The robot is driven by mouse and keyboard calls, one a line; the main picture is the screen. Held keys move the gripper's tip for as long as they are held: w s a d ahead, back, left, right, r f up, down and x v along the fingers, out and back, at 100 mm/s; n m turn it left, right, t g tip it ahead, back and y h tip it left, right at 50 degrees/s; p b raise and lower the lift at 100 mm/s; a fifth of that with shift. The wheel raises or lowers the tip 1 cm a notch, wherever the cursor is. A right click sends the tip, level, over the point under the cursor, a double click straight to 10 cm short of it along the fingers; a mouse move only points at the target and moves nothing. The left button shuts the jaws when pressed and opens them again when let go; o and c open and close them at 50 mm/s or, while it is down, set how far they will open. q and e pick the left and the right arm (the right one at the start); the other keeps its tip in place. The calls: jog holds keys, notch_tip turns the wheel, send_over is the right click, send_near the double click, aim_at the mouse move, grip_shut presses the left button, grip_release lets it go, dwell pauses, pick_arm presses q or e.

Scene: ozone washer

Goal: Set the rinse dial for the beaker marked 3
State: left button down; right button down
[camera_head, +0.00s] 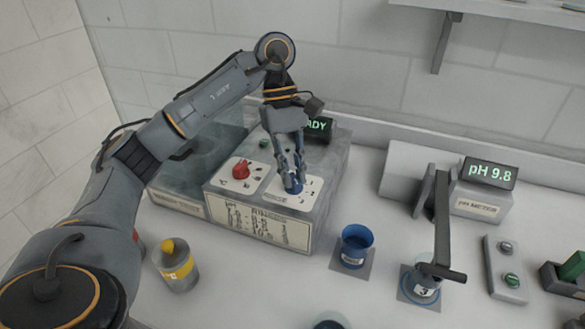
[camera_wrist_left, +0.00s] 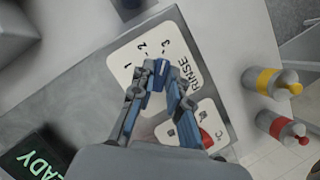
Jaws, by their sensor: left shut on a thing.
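My left gripper (camera_head: 293,180) points down at the blue rinse dial (camera_head: 294,188) and is shut on it. In the left wrist view, the gripper (camera_wrist_left: 158,80) holds the dial (camera_wrist_left: 158,70) between its fingertips, on a white plate (camera_wrist_left: 187,51) printed RINSE with marks 1, 2 and 3. The dial's top lies near marks 2 and 3; its exact setting is hard to tell. The beaker marked 3 (camera_head: 421,293) holds blue liquid and stands on a grey pad at right, behind a grey bar. My right gripper is not in view.
A red dial (camera_head: 241,170) is left of the rinse dial on the washer (camera_head: 223,208). A display reading READY (camera_head: 318,128) is partly hidden behind my gripper.

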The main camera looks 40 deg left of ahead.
pick_arm(q)
jog(key=c, duration=1.3)
grip_release()
jog(key=v, duration=1.2)
